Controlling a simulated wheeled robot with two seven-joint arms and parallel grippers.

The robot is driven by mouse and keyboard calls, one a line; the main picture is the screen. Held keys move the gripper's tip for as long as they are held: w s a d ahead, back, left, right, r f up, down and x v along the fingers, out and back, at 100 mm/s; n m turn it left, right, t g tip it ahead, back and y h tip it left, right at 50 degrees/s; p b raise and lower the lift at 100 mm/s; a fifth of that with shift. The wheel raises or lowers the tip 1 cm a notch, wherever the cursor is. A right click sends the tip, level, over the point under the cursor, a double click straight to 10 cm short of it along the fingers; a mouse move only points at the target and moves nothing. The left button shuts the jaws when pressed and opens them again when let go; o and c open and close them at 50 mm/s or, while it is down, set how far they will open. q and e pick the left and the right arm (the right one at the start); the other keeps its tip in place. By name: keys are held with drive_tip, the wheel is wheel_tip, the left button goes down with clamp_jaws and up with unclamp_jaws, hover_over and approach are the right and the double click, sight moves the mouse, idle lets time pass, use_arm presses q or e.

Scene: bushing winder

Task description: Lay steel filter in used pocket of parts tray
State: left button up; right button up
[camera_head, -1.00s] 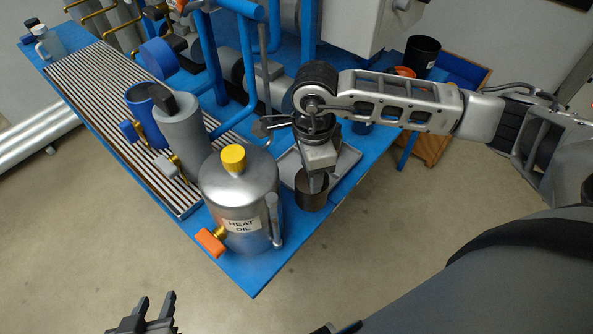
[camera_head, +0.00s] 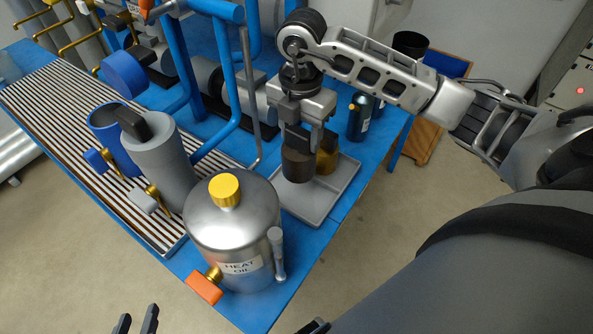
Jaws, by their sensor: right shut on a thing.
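A dark brown cylinder, which I take to be the steel filter (camera_head: 298,167), is upright in my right gripper (camera_head: 299,143). The gripper is shut on its top from above. The filter is over the rear left part of the grey parts tray (camera_head: 308,206); I cannot tell whether it touches the tray. A brass-coloured cylinder (camera_head: 328,158) stands just behind and right of the filter, partly hidden by it. The front part of the tray is bare. My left gripper (camera_head: 136,322) shows only its two fingertips at the bottom edge, apart and empty.
A silver heat oil tank (camera_head: 232,235) with a yellow cap stands left of the tray. A dark bottle (camera_head: 359,118) stands behind it at right. Blue pipes (camera_head: 229,80) rise behind. The blue table's (camera_head: 338,222) edge runs close along the tray's right side.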

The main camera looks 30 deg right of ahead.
sight(301, 150)
wheel_tip(301, 150, down, 5)
drive_tip(key=shift+s+r, duration=0.1)
drive_tip(key=shift+f, duration=2.2)
drive_tip(key=shift+f+b, duration=0.15)
drive_tip(key=shift+b, duration=0.2)
drive_tip(key=o, duration=1.3)
